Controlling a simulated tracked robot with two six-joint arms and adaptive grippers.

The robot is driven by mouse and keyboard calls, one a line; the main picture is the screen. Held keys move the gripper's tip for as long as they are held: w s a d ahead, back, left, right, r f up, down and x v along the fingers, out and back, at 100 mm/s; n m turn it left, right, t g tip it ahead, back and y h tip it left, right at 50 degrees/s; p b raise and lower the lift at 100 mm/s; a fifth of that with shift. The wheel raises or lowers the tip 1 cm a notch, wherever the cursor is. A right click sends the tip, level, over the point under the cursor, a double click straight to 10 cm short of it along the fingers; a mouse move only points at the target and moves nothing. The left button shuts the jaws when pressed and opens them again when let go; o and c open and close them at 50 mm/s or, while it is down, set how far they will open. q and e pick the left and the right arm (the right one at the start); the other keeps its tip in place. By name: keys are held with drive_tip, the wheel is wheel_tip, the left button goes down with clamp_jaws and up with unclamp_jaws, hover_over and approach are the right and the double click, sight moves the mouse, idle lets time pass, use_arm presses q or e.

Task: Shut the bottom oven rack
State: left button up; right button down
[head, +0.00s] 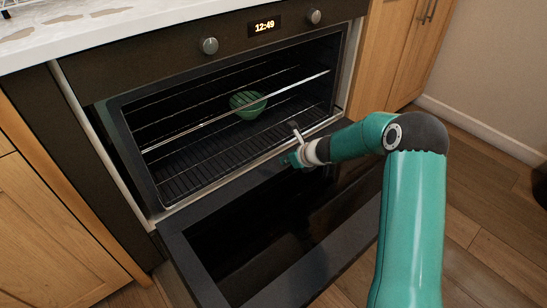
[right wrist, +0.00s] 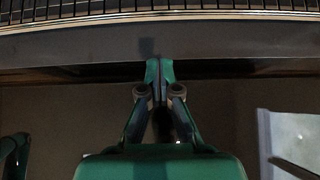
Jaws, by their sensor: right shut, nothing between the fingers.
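The oven (head: 215,133) is open. Its bottom rack (head: 205,168) is a dark wire grid low in the cavity, with its front edge close to the oven mouth. My right gripper (head: 290,159) is at the oven mouth, above the open door and in front of the rack's right half. In the right wrist view the gripper's fingertips (right wrist: 160,68) are together with nothing between them. The rack's front bars (right wrist: 225,14) cross the top of that view, apart from the fingertips. My left gripper is not in view.
The oven door (head: 270,235) hangs open below the cavity. A green bowl (head: 246,104) stands inside the oven, partly behind the upper rack's front bar (head: 225,119). Wooden cabinets (head: 395,45) flank the oven.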

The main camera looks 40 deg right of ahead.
drive_tip(key=x, duration=0.4)
drive_tip(key=shift+f, duration=0.15)
drive_tip(key=w+p, duration=0.3)
drive_tip(key=shift+a+r, duration=0.15)
drive_tip(key=shift+r, duration=0.1)
drive_tip(key=shift+w+f, duration=0.25)
drive_tip(key=shift+w, duration=0.3)
drive_tip(key=shift+p, duration=0.35)
